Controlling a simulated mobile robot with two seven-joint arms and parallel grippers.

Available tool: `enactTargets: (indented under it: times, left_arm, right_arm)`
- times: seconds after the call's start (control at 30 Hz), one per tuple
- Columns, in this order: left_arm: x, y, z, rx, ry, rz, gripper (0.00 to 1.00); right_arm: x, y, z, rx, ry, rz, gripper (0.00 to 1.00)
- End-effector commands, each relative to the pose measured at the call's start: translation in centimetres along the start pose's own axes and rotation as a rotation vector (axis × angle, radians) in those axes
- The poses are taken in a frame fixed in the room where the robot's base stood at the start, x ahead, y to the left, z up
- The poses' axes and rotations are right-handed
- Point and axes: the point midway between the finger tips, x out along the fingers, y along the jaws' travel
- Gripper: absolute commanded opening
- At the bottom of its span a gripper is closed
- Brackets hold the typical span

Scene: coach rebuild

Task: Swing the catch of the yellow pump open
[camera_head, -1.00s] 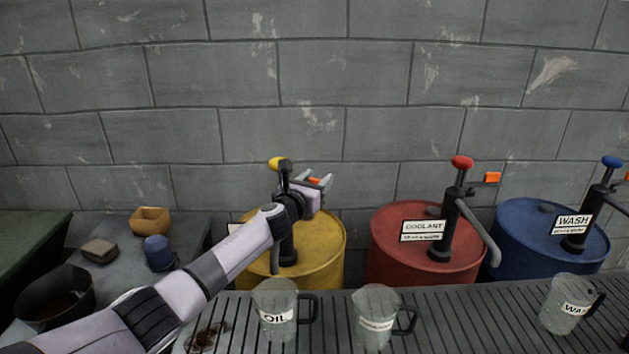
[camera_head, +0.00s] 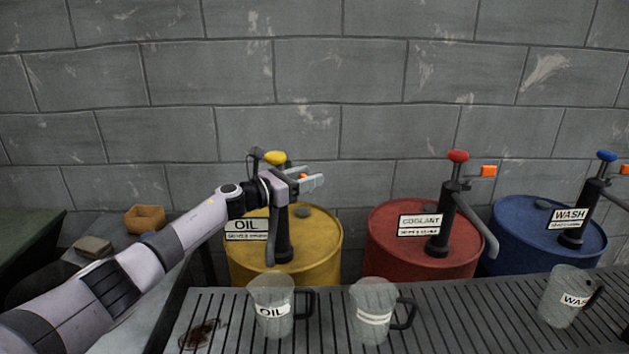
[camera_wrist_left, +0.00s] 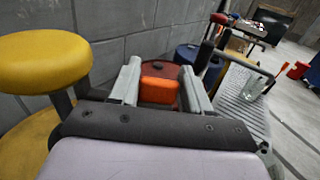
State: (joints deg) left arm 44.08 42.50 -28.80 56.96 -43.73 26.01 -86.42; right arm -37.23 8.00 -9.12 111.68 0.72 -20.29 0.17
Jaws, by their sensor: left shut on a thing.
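The yellow pump has a round yellow knob (camera_head: 275,158) on a dark post (camera_head: 284,235) and stands on a yellow drum (camera_head: 318,245) behind an OIL sign (camera_head: 246,228). Its orange catch (camera_wrist_left: 158,88) shows between my left gripper's fingers in the left wrist view. In the head view only a small orange bit of it shows. My left gripper (camera_head: 313,181) is shut on the catch, just right of the knob, fingers pointing right. The gripper hides part of the pump's top. My right gripper is not in view.
A red drum (camera_head: 385,250) and a blue drum (camera_head: 510,245) with similar pumps stand to the right. An OIL jug (camera_head: 270,295) and two more jugs stand on the slatted bench (camera_head: 460,310) in front. A block wall (camera_head: 380,60) is close behind.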

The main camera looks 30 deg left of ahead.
Motion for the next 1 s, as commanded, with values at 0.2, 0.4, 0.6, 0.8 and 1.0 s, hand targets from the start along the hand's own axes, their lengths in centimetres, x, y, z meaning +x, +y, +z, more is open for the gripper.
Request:
enactTargets:
  times: [0.2, 0.4, 0.6, 0.8, 1.0]
  left_arm:
    - [0.0, 0.0, 0.2, -0.002, -0.005, -0.001, 0.0]
    - [0.0, 0.0, 0.2, -0.002, -0.004, 0.0, 0.68]
    - [0.0, 0.0, 0.1, -0.001, -0.003, 0.0, 0.68]
    - [-0.6, 0.1, 0.0, 0.0, -0.001, 0.002, 0.68]
    - [-2.8, 0.0, -0.1, 0.002, 0.001, 0.0, 0.68]
  right_arm:
    - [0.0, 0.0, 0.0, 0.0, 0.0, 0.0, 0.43]
    - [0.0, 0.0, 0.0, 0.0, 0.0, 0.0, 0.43]
    - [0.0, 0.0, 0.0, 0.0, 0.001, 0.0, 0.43]
    - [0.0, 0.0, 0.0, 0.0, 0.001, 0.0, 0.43]
    - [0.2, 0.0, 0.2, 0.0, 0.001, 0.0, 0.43]
